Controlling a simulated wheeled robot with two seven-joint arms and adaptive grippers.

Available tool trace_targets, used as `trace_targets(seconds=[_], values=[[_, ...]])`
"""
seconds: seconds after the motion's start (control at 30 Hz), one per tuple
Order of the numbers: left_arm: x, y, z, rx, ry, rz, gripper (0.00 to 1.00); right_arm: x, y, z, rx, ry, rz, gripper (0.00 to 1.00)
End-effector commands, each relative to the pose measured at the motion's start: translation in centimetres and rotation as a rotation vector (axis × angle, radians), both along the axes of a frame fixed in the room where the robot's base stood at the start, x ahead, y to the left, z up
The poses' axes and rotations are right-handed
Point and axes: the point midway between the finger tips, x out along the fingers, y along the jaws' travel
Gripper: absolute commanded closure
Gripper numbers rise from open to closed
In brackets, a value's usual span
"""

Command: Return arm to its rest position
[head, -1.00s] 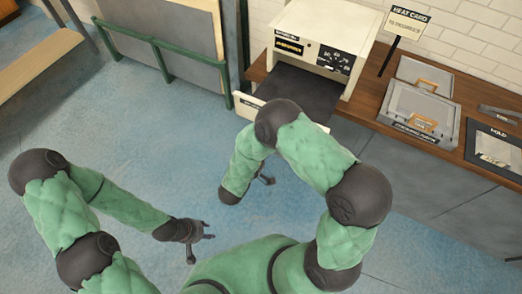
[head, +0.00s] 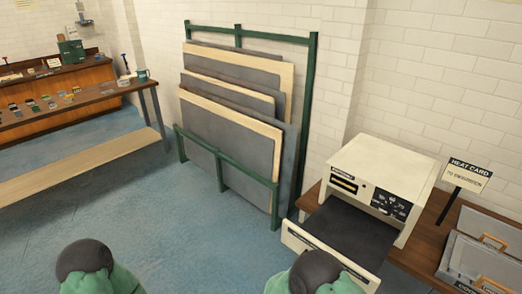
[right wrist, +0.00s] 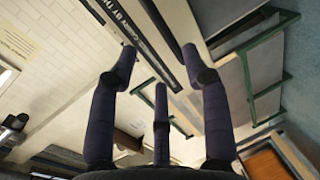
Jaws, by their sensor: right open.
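My right gripper (right wrist: 160,72) shows in the right wrist view with its dark fingers spread and nothing between them. In the head view, only my arms' dark, rounded joints and green sleeves show at the bottom edge, my right arm (head: 318,272) in front of the heater's drawer and my left arm (head: 88,262) at the lower left. My left gripper is out of view.
A cream heater (head: 385,180) with an open drawer (head: 350,235) stands on a wooden counter at right. A card sign (head: 467,176) and grey cases (head: 480,262) are beside it. A green rack (head: 304,130) holds panels. Blue floor is clear at left.

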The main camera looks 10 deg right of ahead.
Motion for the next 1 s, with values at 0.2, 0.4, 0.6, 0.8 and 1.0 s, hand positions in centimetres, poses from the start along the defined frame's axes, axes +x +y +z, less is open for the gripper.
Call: trace_targets(seconds=[0.2,0.4,0.6,0.8,1.0], values=[[0.0,0.0,0.0,0.0,0.0,0.0,0.6,1.8,0.2,-3.4,0.246,-0.034,0.047,0.52],[0.0,0.0,0.0,0.0,0.0,0.0,0.6,2.6,2.0,-9.9,0.749,-0.021,0.046,0.52],[0.0,0.0,0.0,0.0,0.0,0.0,0.6,-1.2,4.6,-15.0,1.219,0.099,-0.116,0.52],[0.0,0.0,0.0,0.0,0.0,0.0,0.6,-8.3,6.9,-17.5,1.551,0.291,-0.408,0.52],[0.0,0.0,0.0,0.0,0.0,0.0,0.6,-13.8,7.8,-17.6,1.672,0.434,-0.64,0.52]])
